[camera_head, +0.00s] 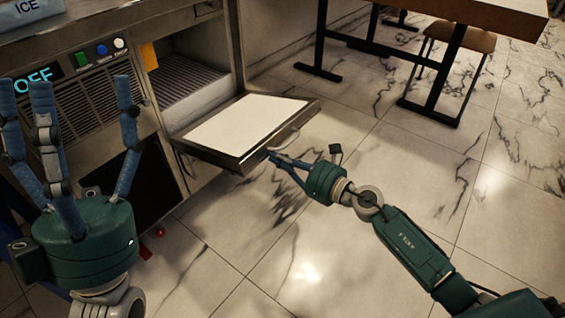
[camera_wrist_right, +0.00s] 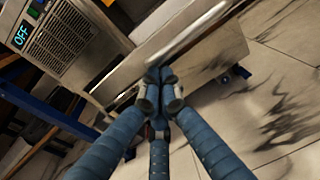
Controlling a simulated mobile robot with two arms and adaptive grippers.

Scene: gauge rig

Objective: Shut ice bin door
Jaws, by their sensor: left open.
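The ice bin door (camera_head: 245,125) hangs open from the front of the steel machine, lying near flat with its white inner panel up. A curved metal handle (camera_head: 286,138) is on its outer front side; the handle also shows in the right wrist view (camera_wrist_right: 190,35). My right gripper (camera_head: 271,155) is at the door's front edge, just below the handle. Its fingers are drawn together, and nothing shows between them; whether the tips touch the door I cannot tell. My left gripper (camera_head: 75,95) is open and empty, fingers up, in front of the machine's control panel.
The bin opening (camera_head: 190,75) is uncovered behind the door. The panel has an OFF display (camera_head: 38,77) and several coloured buttons. A small red object (camera_head: 158,232) lies on the floor below. A table (camera_head: 470,12) and stool (camera_head: 458,38) stand at the back right. The marble floor between is clear.

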